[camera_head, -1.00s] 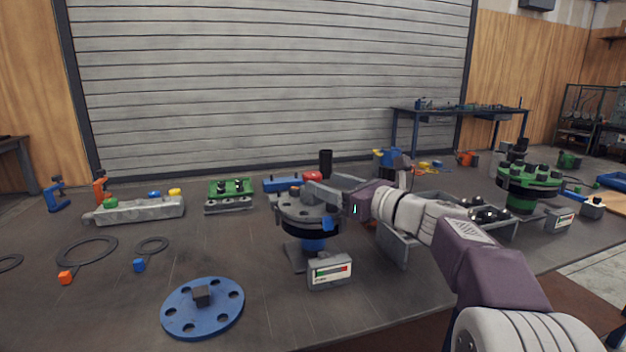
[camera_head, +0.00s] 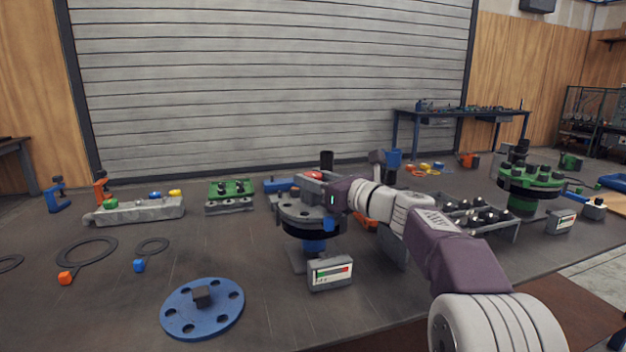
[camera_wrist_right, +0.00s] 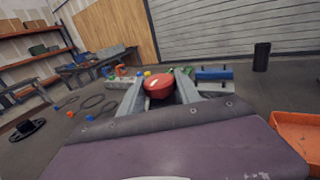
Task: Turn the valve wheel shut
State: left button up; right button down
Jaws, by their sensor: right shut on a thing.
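A red rounded part (camera_head: 313,175), which looks like the valve wheel, shows just above my right gripper (camera_head: 306,188) in the head view. In the right wrist view the red part (camera_wrist_right: 158,86) sits between the two grey fingers. My right gripper is shut on it, over the dark grey flange (camera_head: 303,212) on its blue stand. The fingers hide much of the wheel and its mount. A gauge box (camera_head: 330,272) with a green and red scale stands in front of the stand. My left gripper is not in view.
A blue flange disc (camera_head: 178,316) lies at the front left, near gasket rings (camera_head: 85,250). A bolt tray (camera_head: 490,229) and a green flange (camera_head: 530,178) stand to the right. A black cylinder (camera_head: 327,160) stands behind. An orange bin (camera_wrist_right: 300,135) lies right in the wrist view.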

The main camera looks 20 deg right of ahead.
jog(key=m+h+b, duration=0.1)
jog(key=m+t+h+b, duration=0.1)
jog(key=h, duration=0.1)
jog(key=m+h+b, duration=0.1)
jog(key=h, duration=0.1)
jog(key=shift+a+f+m+t, duration=0.15)
jog(key=shift+a+m+t, duration=0.15)
jog(key=shift+t, duration=0.1)
jog(key=m+h+b, duration=0.2)
jog(key=h, duration=0.2)
jog(key=shift+m, duration=0.3)
jog(key=m+h, duration=0.1)
jog(key=h, duration=0.2)
jog(key=shift+d+m, duration=0.1)
jog(key=shift+m, duration=0.2)
jog(key=shift+d+r+m+g+h, duration=0.15)
jog(key=shift+m+g+h, duration=0.15)
jog(key=shift+m+h, duration=0.6)
jog(key=shift+a+r+m+g+h, duration=0.1)
jog(key=shift+m+g+h, duration=0.3)
jog(key=shift+h, duration=0.8)
jog(key=shift+d+m+p, duration=0.1)
jog(key=shift+m+p, duration=0.2)
jog(key=c, duration=0.9)
grip_release()
jog(key=shift+o, duration=0.2)
jog(key=shift+f, duration=0.1)
